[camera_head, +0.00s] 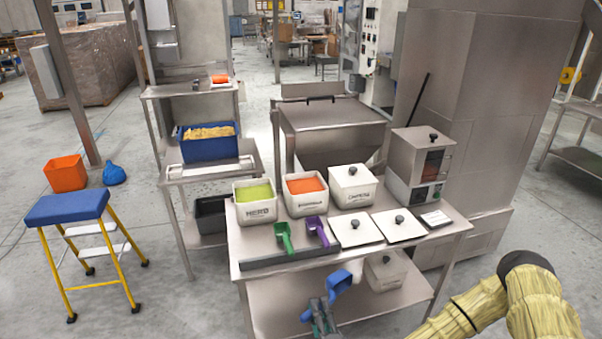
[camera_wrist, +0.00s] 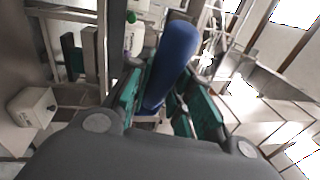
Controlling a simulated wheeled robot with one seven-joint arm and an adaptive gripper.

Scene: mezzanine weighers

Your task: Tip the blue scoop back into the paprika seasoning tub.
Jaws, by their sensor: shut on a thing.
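My gripper (camera_head: 326,312) is shut on the blue scoop (camera_head: 341,281), in front of the steel table's front edge in the head view. In the wrist view the scoop's blue handle (camera_wrist: 172,68) stands between the teal fingers of my gripper (camera_wrist: 158,105). The scoop's bowl points up and right; I cannot tell what is in it. The paprika seasoning tub (camera_head: 305,208) appears to be the white, open one with orange-red powder, in the middle of the row of tubs. Its label is too small to read surely. The scoop is apart from it, nearer and lower in the picture.
An open tub of green seasoning (camera_head: 256,214) stands left, a lidded tub (camera_head: 352,200) right. A green scoop (camera_head: 285,238) and a purple scoop (camera_head: 318,231) lie in front. Two lids (camera_head: 355,230) (camera_head: 400,225) lie flat. A dispenser-like machine (camera_head: 406,170) stands at the right.

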